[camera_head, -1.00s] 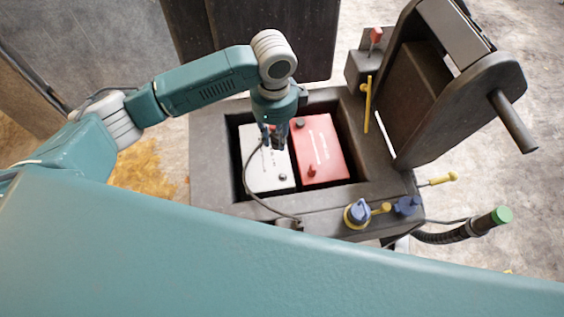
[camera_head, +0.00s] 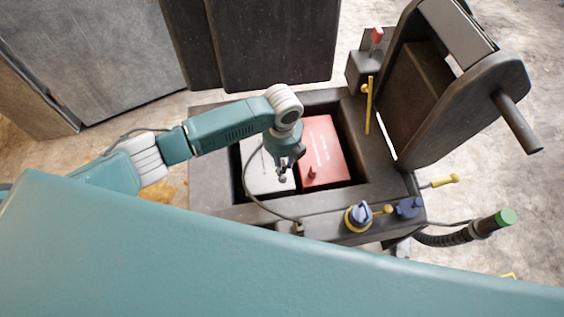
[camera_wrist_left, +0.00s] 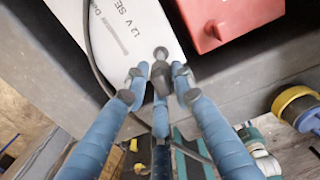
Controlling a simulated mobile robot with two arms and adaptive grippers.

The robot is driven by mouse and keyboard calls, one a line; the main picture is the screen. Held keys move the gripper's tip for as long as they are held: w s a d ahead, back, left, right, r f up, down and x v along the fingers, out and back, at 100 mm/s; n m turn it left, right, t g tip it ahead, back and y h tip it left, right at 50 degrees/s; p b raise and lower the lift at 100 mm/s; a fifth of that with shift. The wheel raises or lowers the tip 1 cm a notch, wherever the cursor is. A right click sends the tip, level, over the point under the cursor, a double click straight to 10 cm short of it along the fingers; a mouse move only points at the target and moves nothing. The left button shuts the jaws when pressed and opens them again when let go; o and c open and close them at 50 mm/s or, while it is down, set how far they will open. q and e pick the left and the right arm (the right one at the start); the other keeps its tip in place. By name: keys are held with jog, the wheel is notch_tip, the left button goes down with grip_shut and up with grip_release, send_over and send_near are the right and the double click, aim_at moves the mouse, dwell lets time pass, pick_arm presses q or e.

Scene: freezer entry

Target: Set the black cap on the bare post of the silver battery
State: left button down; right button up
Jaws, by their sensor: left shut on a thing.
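The silver battery (camera_head: 257,176) sits in the left of the dark compartment, partly behind my arm. In the left wrist view it is the pale block (camera_wrist_left: 128,28) with black lettering. Its small round bare post (camera_wrist_left: 160,52) shows near the corner, just beyond my fingertips. My left gripper (camera_head: 282,174) is over the near right part of the silver battery. Its blue fingers are closed on a small dark piece, the black cap (camera_wrist_left: 160,76), largely hidden between the fingertips. The cap appears apart from the post; the height gap is unclear. My right gripper is not in view.
The red battery (camera_head: 324,150) stands close on the right, with a red cap (camera_head: 312,173). A black cable (camera_head: 247,190) loops along the left to the near rim. The compartment rim (camera_head: 210,190) surrounds both. A blue-and-yellow knob (camera_head: 359,215) stands at the near right.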

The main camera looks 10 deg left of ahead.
pick_arm(q)
jog(key=shift+r+n+p, duration=0.15)
jog(key=shift+n+p, duration=0.35)
jog(key=shift+p, duration=0.1)
jog(key=shift+r+n+p, duration=0.1)
jog(key=shift+n+p, duration=0.3)
jog(key=shift+p, duration=0.05)
jog(key=shift+f+b, duration=0.75)
jog(key=shift+f, duration=0.1)
jog(key=shift+f+b, duration=0.8)
jog(key=shift+f, duration=0.6)
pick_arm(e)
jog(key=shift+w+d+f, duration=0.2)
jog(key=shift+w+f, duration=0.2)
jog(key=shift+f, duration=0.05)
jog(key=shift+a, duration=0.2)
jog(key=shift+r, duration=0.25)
pick_arm(q)
jog(key=shift+p, duration=0.45)
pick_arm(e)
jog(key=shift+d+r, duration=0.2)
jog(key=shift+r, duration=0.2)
pick_arm(q)
jog(key=shift+f+b, duration=0.75)
jog(key=shift+f, duration=0.65)
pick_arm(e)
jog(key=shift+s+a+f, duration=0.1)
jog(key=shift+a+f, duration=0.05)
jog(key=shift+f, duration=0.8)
